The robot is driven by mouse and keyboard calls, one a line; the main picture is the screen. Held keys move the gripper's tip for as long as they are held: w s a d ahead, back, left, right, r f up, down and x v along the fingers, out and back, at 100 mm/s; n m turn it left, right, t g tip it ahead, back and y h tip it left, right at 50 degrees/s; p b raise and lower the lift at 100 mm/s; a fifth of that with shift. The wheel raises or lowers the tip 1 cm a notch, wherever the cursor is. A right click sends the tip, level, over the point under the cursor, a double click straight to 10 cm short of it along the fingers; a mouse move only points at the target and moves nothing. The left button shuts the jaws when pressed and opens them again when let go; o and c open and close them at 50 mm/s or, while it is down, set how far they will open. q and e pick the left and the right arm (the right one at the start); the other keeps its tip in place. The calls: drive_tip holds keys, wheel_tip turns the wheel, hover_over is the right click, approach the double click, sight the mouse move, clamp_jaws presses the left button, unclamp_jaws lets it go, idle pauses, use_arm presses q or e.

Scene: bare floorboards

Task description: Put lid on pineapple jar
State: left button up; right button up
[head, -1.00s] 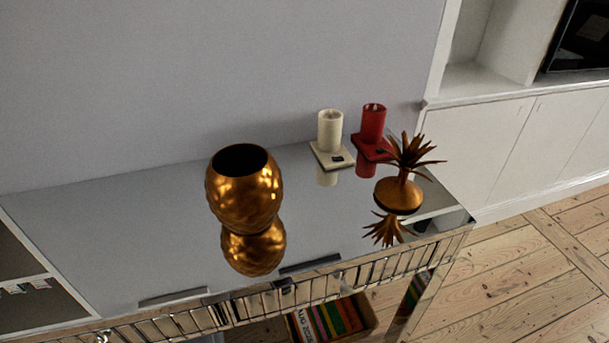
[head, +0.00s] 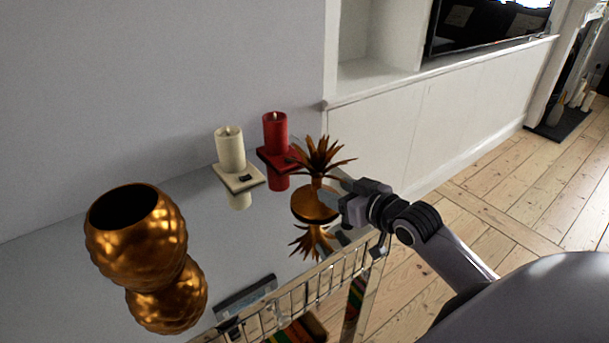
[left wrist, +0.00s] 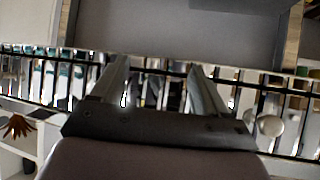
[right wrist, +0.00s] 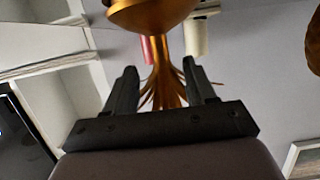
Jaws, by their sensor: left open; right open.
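The gold pineapple jar body (head: 137,240) stands open-topped on the mirrored table at the left of the head view. The lid (head: 316,204), a gold dome with a leafy crown, sits apart on the table at the right. My right gripper (head: 336,196) is open beside the lid's neck. In the right wrist view the lid (right wrist: 150,12) shows inverted, its neck and leaves between or just beyond the open fingers (right wrist: 163,76); contact cannot be told. My left gripper (left wrist: 160,80) is open and empty by the table's mirrored front edge, outside the head view.
A cream candle (head: 230,150) and a red candle (head: 275,133) stand on small bases behind the lid. A white cabinet (head: 400,130) stands beyond the table's right end.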

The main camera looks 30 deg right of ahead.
sight(320, 184)
drive_tip(key=shift+x, duration=3.15)
drive_tip(key=shift+f, duration=0.15)
clamp_jaws()
